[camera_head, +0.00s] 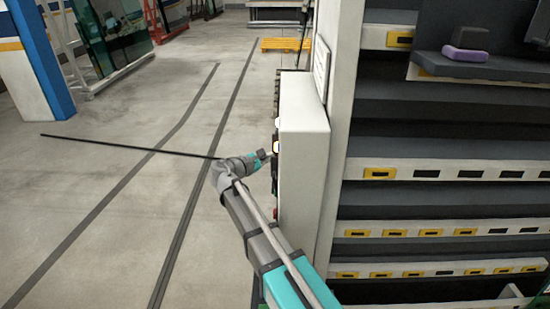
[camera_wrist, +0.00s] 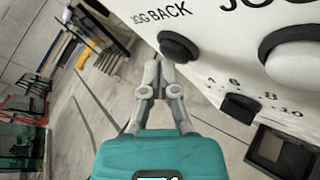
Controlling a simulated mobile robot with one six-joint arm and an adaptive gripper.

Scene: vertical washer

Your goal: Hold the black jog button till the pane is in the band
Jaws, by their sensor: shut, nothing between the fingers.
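A round black button (camera_wrist: 180,47) sits beside the printed words JOG BACK on the white control box in the wrist view. The box (camera_head: 304,145) stands in the middle of the head view, with its button face turned left and seen almost edge-on. My gripper (camera_wrist: 161,75) is shut and empty, its fingertips just below the black button in the picture. I cannot tell whether they touch it. In the head view my gripper (camera_head: 266,154) is at the box's button face. I cannot make out the pane in the washer or the band.
A big white button (camera_wrist: 296,64) and a black selector (camera_wrist: 240,108) with numbers lie right of the black button. A dark framed window (camera_wrist: 283,150) is below. A slotted rack (camera_head: 440,170) fills the right. Glass (camera_head: 115,40) stands at back left. The floor on the left is mostly open.

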